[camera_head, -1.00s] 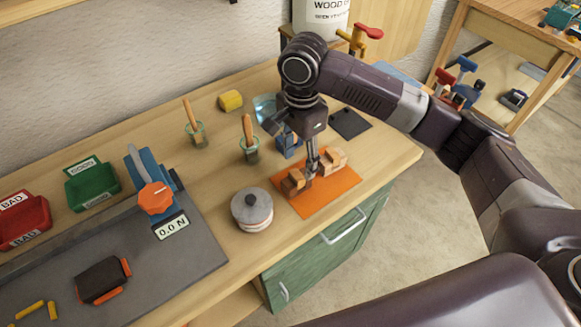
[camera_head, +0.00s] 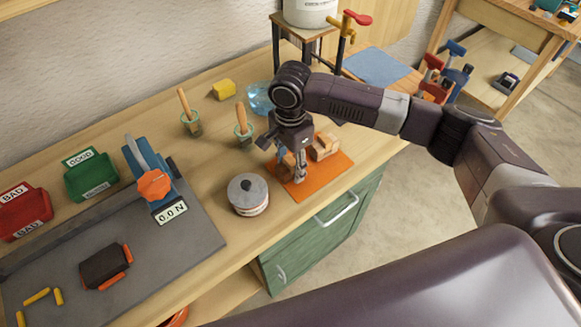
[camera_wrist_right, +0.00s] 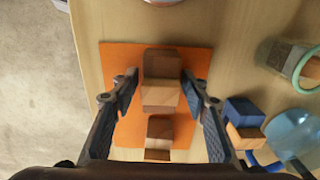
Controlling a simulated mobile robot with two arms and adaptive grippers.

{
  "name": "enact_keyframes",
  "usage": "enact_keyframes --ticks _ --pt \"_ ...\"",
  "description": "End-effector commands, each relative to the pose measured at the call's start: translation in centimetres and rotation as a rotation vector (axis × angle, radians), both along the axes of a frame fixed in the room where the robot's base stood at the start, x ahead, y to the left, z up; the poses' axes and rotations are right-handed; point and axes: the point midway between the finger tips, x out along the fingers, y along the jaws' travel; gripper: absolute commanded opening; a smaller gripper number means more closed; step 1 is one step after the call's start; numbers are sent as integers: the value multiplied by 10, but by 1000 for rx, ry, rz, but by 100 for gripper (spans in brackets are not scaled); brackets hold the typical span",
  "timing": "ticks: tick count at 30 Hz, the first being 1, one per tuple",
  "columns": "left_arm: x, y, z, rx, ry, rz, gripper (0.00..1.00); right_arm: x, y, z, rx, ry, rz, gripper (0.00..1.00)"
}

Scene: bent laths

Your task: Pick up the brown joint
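Two brown wooden joints lie on an orange mat (camera_head: 330,181). One brown joint (camera_wrist_right: 162,80) sits between the fingers of my right gripper (camera_wrist_right: 160,79) in the right wrist view, with a gap on each side. In the head view the gripper (camera_head: 299,178) largely hides this joint. The other brown joint (camera_head: 323,147) lies to its right and shows lower in the wrist view (camera_wrist_right: 159,138). My right gripper is open and points down over the mat. My left gripper is not in view.
A lidded round tin (camera_head: 248,194) stands left of the mat. A blue-and-wood joint (camera_wrist_right: 244,117) lies beside the mat, near a glass jar (camera_wrist_right: 294,134). Green cups with brushes (camera_head: 243,130) stand farther back. Green (camera_head: 92,178) and red (camera_head: 22,212) bins are at left.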

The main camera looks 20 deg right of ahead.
Motion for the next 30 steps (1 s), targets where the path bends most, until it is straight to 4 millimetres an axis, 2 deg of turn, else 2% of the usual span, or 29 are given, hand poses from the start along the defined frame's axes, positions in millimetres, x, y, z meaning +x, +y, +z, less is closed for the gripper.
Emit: enact_keyframes --ticks 1,9,11,18,23,26,30 --pt "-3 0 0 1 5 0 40 0 0 0 0 0 0 34" --pt "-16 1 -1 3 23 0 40 0 0 0 0 0 0 4" --pt "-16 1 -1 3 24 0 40 0 0 1 1 -1 1 0" --pt "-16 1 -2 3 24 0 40 0 1 3 2 -2 0 0" --pt "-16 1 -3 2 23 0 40 1 1 14 2 -2 0 0" --pt "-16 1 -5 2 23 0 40 1 1 30 3 -5 1 0" --pt "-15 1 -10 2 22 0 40 2 1 63 2 -7 1 0"
